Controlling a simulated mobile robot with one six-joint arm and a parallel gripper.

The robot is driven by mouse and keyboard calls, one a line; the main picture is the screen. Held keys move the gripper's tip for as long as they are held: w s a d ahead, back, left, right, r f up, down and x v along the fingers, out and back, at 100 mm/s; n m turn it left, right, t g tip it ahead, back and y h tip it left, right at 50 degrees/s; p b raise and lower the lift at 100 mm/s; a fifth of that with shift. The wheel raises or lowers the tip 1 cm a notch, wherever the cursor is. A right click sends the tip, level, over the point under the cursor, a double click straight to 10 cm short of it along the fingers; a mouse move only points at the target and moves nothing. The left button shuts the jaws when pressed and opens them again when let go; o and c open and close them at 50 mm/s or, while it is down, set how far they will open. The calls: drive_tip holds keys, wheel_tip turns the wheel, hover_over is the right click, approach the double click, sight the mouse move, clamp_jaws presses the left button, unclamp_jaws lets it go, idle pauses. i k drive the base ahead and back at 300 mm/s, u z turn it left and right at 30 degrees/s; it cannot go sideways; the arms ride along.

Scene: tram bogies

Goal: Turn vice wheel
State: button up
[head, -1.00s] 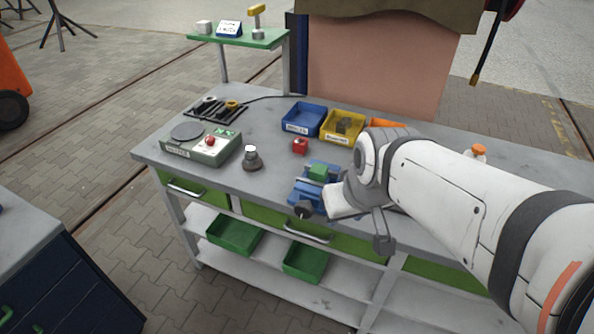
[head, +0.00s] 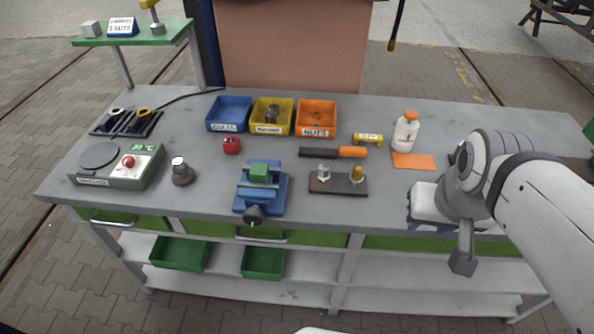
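The blue vice (head: 262,189) stands at the front edge of the grey workbench, left of the picture's middle. A green block (head: 259,172) sits at its jaws. Its dark round wheel (head: 253,214) faces me at the front edge. My gripper (head: 462,262) hangs at the bench's front edge on the right, well right of the vice and apart from it. Only a grey end part shows below my white wrist, and I cannot tell whether the fingers are open or shut. I see nothing held.
On the workbench (head: 210,195), a dark board with two fittings (head: 338,182) lies between vice and arm. Blue (head: 229,113), yellow (head: 272,115) and orange bins (head: 316,117) stand behind. A scale-like device (head: 115,165) and a dark knob-shaped piece (head: 182,173) are left. A bottle (head: 405,131) stands right.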

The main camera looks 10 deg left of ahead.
sight(252, 217)
drive_tip(key=z, duration=0.4)
drive_tip(key=k, duration=1.5)
drive_tip(key=u, duration=0.6)
drive_tip(key=i, duration=1)
drive_tip(key=u, duration=0.05)
